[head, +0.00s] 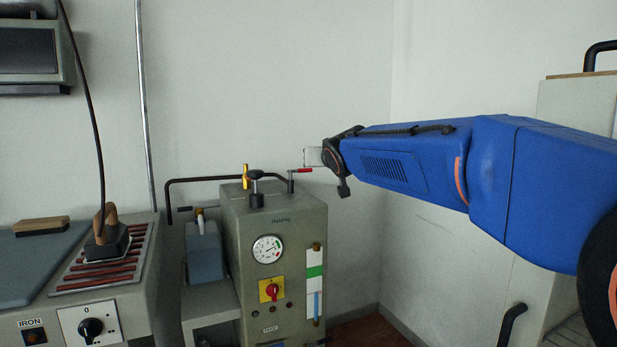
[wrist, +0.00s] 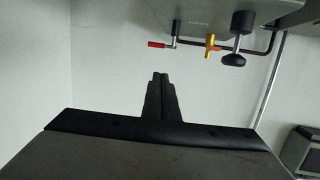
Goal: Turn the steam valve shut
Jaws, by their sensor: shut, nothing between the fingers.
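The grey boiler (head: 270,225) has a small lever with a red grip (head: 302,170) on a short dark post at its top right; I take it for the steam valve. The grip points right in the head view. The lever also shows at the top of the wrist view (wrist: 158,44), which looks upside down. My gripper (wrist: 161,76) is shut and empty, its black fingers together. In the wrist view the fingertips are apart from the red grip. In the head view my wrist is to the right of the lever and slightly above it; the fingers are not clearly visible there.
A black knob (head: 255,187) and a yellow valve (head: 245,176) stand close to the lever on the boiler top. A dark pipe (head: 205,179) runs left behind them. An iron (head: 107,236) rests on a table at left. A pale cabinet (head: 575,125) stands at right.

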